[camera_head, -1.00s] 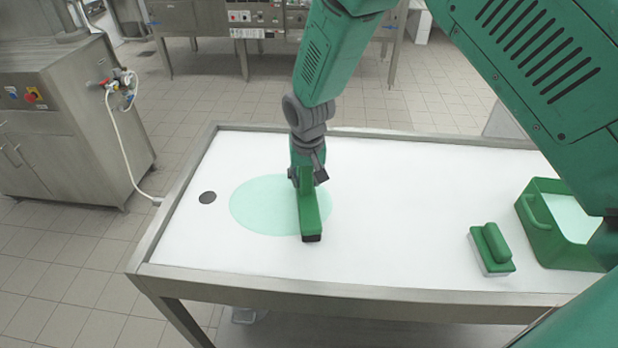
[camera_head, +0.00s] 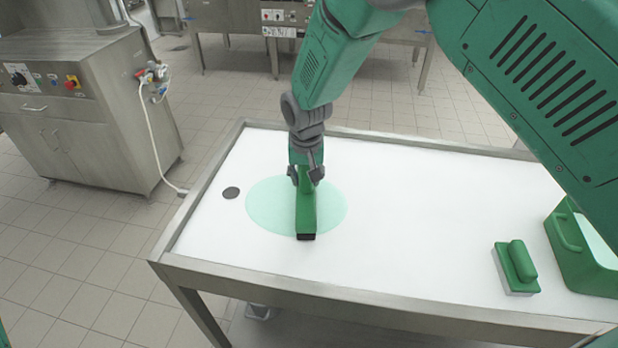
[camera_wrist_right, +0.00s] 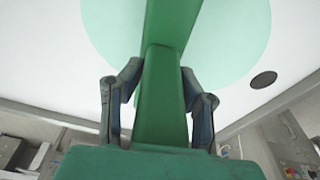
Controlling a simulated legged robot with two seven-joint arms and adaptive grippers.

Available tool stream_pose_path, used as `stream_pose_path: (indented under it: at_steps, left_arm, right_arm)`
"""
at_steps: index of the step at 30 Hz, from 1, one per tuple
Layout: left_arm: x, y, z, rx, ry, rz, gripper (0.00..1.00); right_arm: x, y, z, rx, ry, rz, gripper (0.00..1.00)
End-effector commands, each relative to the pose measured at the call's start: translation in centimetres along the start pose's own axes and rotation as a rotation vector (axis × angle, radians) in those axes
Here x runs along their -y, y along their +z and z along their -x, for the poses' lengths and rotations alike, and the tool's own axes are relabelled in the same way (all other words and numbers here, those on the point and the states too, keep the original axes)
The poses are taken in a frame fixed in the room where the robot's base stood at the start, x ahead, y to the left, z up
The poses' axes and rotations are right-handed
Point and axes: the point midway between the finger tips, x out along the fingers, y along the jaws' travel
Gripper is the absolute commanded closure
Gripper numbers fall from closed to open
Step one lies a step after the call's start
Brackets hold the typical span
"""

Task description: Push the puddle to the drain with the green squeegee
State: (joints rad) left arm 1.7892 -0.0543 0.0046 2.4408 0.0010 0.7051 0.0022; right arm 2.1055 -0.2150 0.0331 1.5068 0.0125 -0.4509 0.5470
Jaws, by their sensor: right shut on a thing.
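The green squeegee (camera_head: 306,213) is in my right gripper (camera_head: 306,175). Its long head lies across the pale green puddle (camera_head: 271,209), a little right of the puddle's middle, with puddle showing on both sides. In the right wrist view, the fingers (camera_wrist_right: 160,85) are shut on the squeegee's green handle (camera_wrist_right: 160,100), and the puddle (camera_wrist_right: 235,35) spreads behind it. The dark round drain (camera_head: 231,193) is just left of the puddle, with a narrow white gap between them. It also shows in the wrist view (camera_wrist_right: 263,79). My left gripper is out of view.
A green-handled scrubbing block (camera_head: 518,264) and a green bin (camera_head: 570,244) stand at the right of the white table (camera_head: 400,230). The table has a raised metal rim (camera_head: 330,293). The surface between puddle and block is clear.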

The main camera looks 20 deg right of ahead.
Motion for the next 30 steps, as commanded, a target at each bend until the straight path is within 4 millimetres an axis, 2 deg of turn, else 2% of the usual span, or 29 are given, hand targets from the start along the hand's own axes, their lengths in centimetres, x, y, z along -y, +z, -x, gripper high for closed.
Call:
stream_pose_path:
  at_steps: [12,20,30]
  left_arm:
    - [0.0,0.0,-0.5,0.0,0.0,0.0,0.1]
    - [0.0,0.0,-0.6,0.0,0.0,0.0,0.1]
    - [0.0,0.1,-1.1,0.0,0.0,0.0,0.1]
  right_arm:
    - [3.1,-0.5,-0.3,-0.003,0.001,0.002,1.0]
    - [3.8,-0.7,-0.4,-0.001,0.001,0.001,1.0]
    - [6.3,-1.2,-0.4,-0.002,0.001,0.001,1.0]
